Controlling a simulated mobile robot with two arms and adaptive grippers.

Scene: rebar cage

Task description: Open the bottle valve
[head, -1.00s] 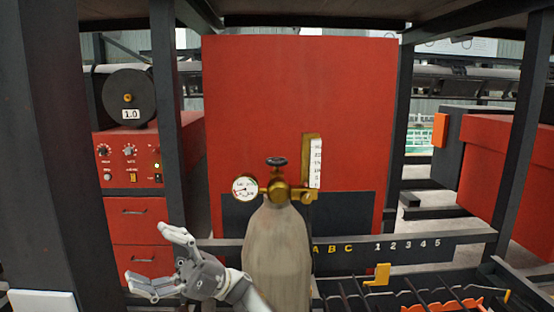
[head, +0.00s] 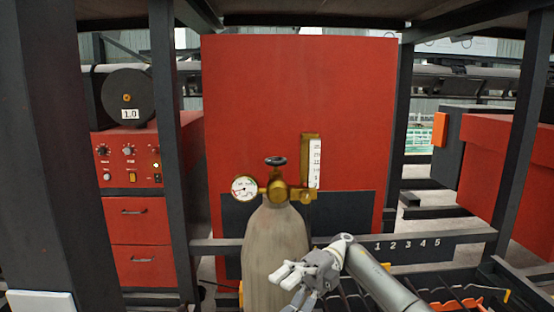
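The grey gas bottle (head: 270,240) stands upright in the middle of the head view. Its valve has a small black handwheel (head: 276,161) on top of a brass body (head: 279,189). A round white gauge (head: 244,188) sits on the left of the valve and a brass flow meter with a white scale (head: 315,163) on the right. My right gripper (head: 281,288) is in front of the bottle's lower body, well below the handwheel. Its fingers point left, look spread and hold nothing. Whether it touches the bottle cannot be told. My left gripper is not in view.
A red panel (head: 300,90) stands behind the bottle. A red welding unit (head: 130,165) with a wire spool (head: 130,97) is on the left, behind a dark post (head: 172,130). A dark rail (head: 440,248) and a rack of bars lie at lower right. The space around the handwheel is clear.

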